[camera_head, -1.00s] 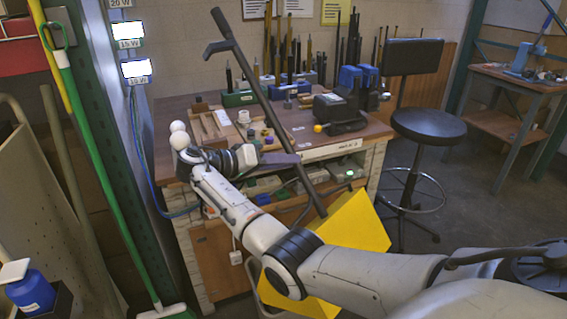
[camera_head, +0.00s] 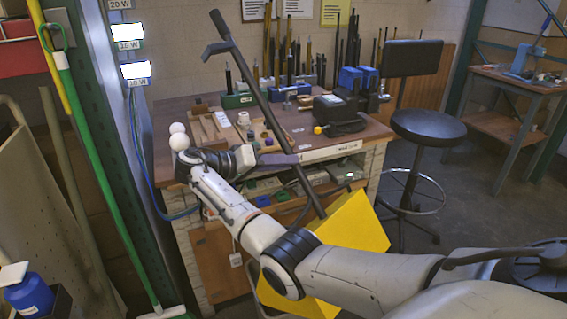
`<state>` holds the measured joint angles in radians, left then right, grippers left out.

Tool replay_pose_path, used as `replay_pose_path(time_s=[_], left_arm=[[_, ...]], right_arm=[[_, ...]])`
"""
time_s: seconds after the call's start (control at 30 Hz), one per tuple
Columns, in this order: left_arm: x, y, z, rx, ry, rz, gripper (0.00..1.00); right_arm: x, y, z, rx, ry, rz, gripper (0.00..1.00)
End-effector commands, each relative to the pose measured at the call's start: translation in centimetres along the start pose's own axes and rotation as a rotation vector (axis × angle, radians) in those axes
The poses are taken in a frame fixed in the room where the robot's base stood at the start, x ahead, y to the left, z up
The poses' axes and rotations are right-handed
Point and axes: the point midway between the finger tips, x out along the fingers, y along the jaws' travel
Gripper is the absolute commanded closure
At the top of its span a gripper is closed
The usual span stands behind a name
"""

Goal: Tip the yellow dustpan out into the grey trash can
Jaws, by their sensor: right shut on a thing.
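The yellow dustpan (camera_head: 352,225) hangs in front of the workbench, tilted, with its long dark handle (camera_head: 262,98) rising up and to the left. My right gripper (camera_head: 285,159) is shut on the handle, partway along it, above the pan. My right forearm crosses in front of the pan and hides its middle. I cannot see what lies in the pan. A sliver of grey edge (camera_head: 255,275) shows just left of the pan's lower part; I cannot tell whether it is the grey trash can. My left gripper is out of view.
The workbench (camera_head: 365,133) behind carries tools and small parts. A black stool (camera_head: 428,126) stands at its right. A green broom (camera_head: 95,165) leans by the green post at left, with a blue bottle (camera_head: 28,292) low at left. Open floor shows around the stool.

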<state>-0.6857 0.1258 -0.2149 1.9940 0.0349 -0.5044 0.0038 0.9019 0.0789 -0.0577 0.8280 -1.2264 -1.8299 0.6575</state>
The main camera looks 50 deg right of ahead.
Motion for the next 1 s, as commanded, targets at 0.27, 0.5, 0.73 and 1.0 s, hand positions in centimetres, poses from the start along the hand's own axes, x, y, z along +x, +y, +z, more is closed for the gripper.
replay_pose_path(time_s=[0.27,0.5,0.73,1.0], left_arm=[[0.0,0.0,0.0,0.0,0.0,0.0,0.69],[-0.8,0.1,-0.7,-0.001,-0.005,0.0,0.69],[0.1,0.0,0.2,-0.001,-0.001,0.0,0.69],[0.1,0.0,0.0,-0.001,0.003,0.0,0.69]], right_arm=[[-0.1,0.3,-0.4,0.003,0.008,0.006,1.0],[-0.5,1.5,-1.5,0.004,0.008,0.006,1.0],[-0.1,0.3,-0.4,0.002,0.007,0.006,1.0],[-0.1,0.5,-0.6,0.003,0.008,0.007,1.0]])
